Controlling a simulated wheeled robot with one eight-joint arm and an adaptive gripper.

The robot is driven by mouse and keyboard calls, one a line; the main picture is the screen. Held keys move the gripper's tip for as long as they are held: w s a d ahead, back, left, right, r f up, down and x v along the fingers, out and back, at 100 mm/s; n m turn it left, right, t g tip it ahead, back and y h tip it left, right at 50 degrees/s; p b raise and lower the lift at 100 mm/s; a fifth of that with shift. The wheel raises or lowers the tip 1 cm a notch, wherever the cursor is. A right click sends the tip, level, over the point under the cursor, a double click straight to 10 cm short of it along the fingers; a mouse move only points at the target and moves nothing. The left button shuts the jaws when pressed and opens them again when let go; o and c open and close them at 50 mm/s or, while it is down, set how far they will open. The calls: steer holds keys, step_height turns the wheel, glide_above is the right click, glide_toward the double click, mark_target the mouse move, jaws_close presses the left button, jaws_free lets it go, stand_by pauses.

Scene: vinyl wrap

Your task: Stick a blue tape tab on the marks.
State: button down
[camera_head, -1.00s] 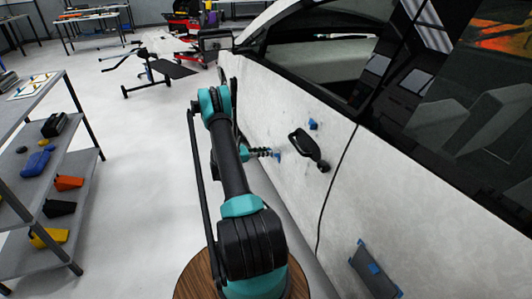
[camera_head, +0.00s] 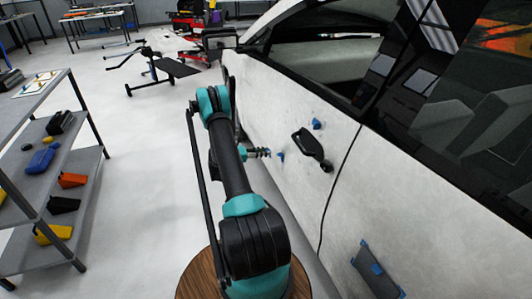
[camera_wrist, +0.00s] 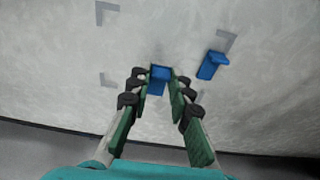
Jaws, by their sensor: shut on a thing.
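In the wrist view my gripper (camera_wrist: 158,82) is shut on a small blue tape tab (camera_wrist: 159,74), held between the fingertips in front of the pale door. A second blue tab (camera_wrist: 211,65) sits to its right, by a grey corner mark (camera_wrist: 226,41). Two more grey corner marks show bare at upper left (camera_wrist: 106,12) and left (camera_wrist: 107,80). In the head view my gripper (camera_head: 262,153) points at the door, with a blue tab (camera_head: 281,156) just past its tip. Another blue tab (camera_head: 317,124) is above the handle.
The white car door (camera_head: 285,105) has a black handle (camera_head: 312,148). A dark patch with blue tape (camera_head: 376,268) is low on the car at right. A grey shelf (camera_head: 70,185) with coloured tools stands at left. The floor between is clear.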

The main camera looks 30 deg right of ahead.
steer(key=shift+f+v, duration=0.2)
steer(key=shift+v, duration=1.05)
steer(key=shift+f+v, duration=0.15)
steer(key=shift+v, duration=1.1)
